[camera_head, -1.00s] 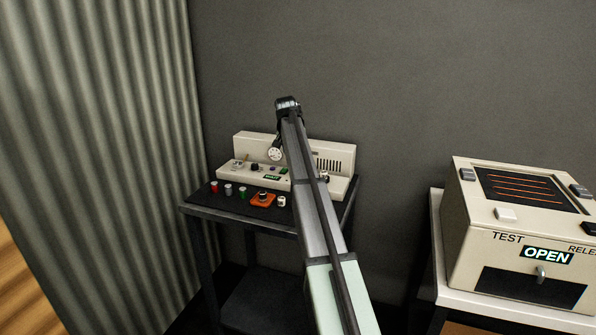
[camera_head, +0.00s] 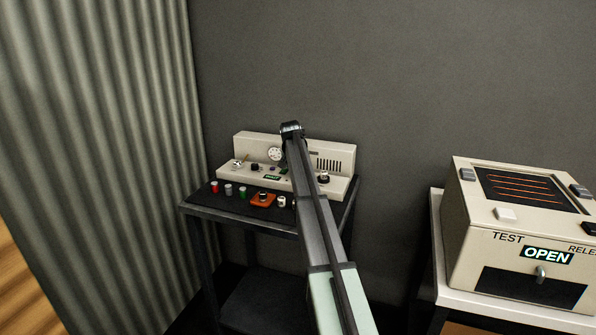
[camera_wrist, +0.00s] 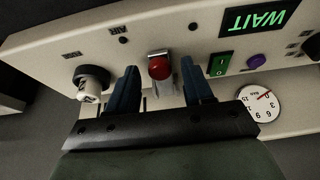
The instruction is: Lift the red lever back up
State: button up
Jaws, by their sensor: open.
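The red lever's round red knob (camera_wrist: 160,68) shows in the wrist view on the cream brewer panel, in front of a pale metal plate. My gripper (camera_wrist: 160,80) is open, with one dark blue finger on each side of the knob. Gaps show between the knob and both fingers, so it is not gripped. In the head view my arm hides the lever and most of my gripper. The cream brewer (camera_head: 243,148) stands on a dark table against the wall.
The wrist view shows a black-and-white knob (camera_wrist: 92,80), a green switch (camera_wrist: 219,65), a purple button (camera_wrist: 257,61), a dial gauge (camera_wrist: 250,101) and a WAIT display (camera_wrist: 258,18). Small coloured capsules and an orange holder (camera_head: 262,200) lie in front. A test box (camera_head: 515,235) stands right.

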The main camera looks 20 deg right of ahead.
jog(key=shift+c, duration=0.2)
grip_shut()
dwell(0.5)
jog(key=shift+w+d+r+g+y, duration=0.3)
jog(key=shift+r+g+y, duration=0.2)
jog(key=shift+g+y, duration=0.15)
jog(key=shift+w+d+r+g+y, duration=0.15)
jog(key=shift+w+r+g+y, duration=0.15)
jog(key=shift+r+g+y, duration=0.3)
jog(key=shift+w+d+r+g+y, duration=0.15)
jog(key=shift+d+r+g+y, duration=0.1)
jog(key=shift+g+y, duration=0.35)
jog(key=shift+w+d+r+g+y, duration=0.15)
jog(key=shift+r+g+y, duration=0.1)
jog(key=shift+g+y, duration=0.3)
jog(key=shift+o, duration=0.2)
grip_release()
